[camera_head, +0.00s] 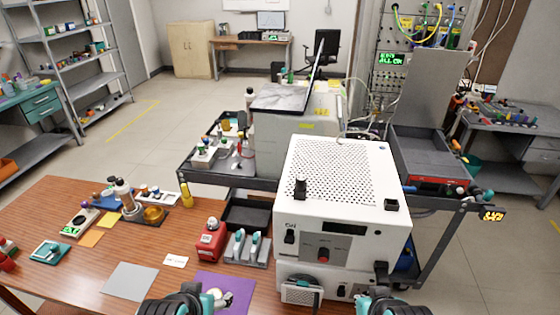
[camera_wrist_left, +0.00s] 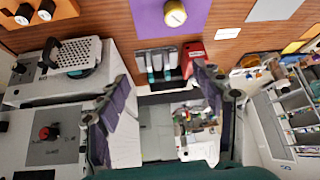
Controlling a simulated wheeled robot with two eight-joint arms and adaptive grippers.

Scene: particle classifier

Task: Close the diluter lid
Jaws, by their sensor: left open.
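No part is labelled as the diluter lid. A small perforated white panel with dark edges, possibly the lid, stands low at the front of the large white instrument (camera_head: 345,235). I see this panel (camera_head: 302,291) in the head view, and the perforated panel (camera_wrist_left: 82,54) with a dark handle shows in the left wrist view. It looks raised, but its hinge and angle are unclear. My left gripper (camera_wrist_left: 160,98) is open and empty, apart from the panel. In the head view it shows at the bottom edge, left of the panel. My right gripper (camera_head: 392,303) is right of it, its fingertips unclear.
A purple mat (camera_head: 238,283) with a round container lies on the wooden table (camera_head: 75,285). A red device (camera_head: 211,240) and a grey rack (camera_head: 247,250) with teal-handled tools stand left of the instrument. A black tray (camera_head: 245,213) lies behind them. Bare tabletop shows at the lower left.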

